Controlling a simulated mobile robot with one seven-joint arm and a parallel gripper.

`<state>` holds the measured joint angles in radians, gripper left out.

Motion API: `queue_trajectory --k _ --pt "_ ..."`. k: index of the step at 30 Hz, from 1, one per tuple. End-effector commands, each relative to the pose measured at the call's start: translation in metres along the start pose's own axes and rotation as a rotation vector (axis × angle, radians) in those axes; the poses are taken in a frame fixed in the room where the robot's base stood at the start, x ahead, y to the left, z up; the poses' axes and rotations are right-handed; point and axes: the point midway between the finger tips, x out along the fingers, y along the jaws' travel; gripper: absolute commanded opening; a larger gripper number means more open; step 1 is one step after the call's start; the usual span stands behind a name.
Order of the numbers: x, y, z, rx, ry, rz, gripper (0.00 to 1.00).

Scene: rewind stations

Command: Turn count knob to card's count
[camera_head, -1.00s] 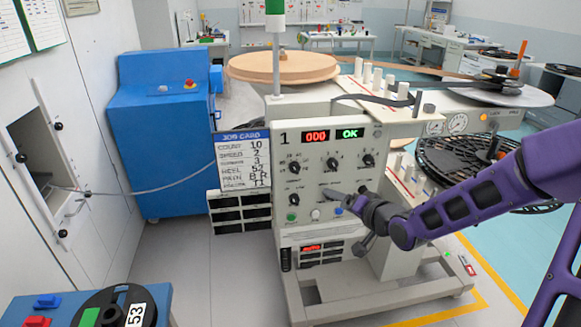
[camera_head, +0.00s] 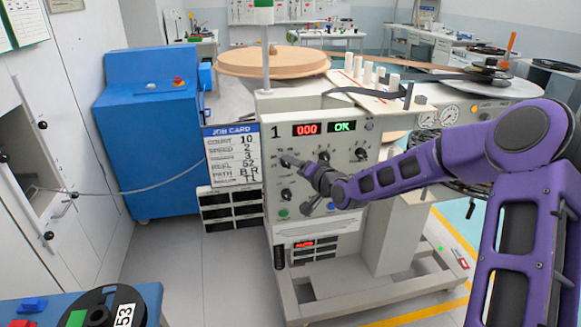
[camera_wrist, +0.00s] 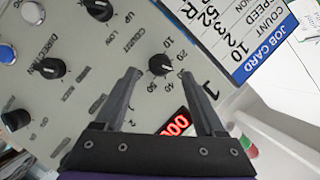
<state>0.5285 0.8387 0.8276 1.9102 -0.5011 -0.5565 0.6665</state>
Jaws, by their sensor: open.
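The count knob (camera_wrist: 161,64) is a black dial knob on the grey panel (camera_wrist: 75,90), with printed numbers around it, in the wrist view. Its pointer is too small to read surely. My gripper (camera_wrist: 160,76) is open, its two fingertips on either side of the knob in the picture; I cannot tell whether they touch it.
Neighbouring knobs (camera_head: 324,156) and (camera_head: 361,154) sit right of it, and another knob (camera_head: 286,195) below. Above them a red display (camera_head: 307,129) reads 000 and a green one (camera_head: 342,127) reads OK. A blue cabinet (camera_head: 150,130) stands at left.

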Motion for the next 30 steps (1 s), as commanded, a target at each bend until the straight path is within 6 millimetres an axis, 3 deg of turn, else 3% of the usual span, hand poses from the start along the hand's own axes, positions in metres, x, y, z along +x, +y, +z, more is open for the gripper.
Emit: queue_trajectory --k 7,18,30 --pt "0.029 0.0 0.001 0.001 -0.001 0.0 0.71" --pt "0.033 0.0 0.0 0.0 0.0 0.001 0.7" --pt "0.033 0.0 0.0 0.0 0.0 0.0 0.0"
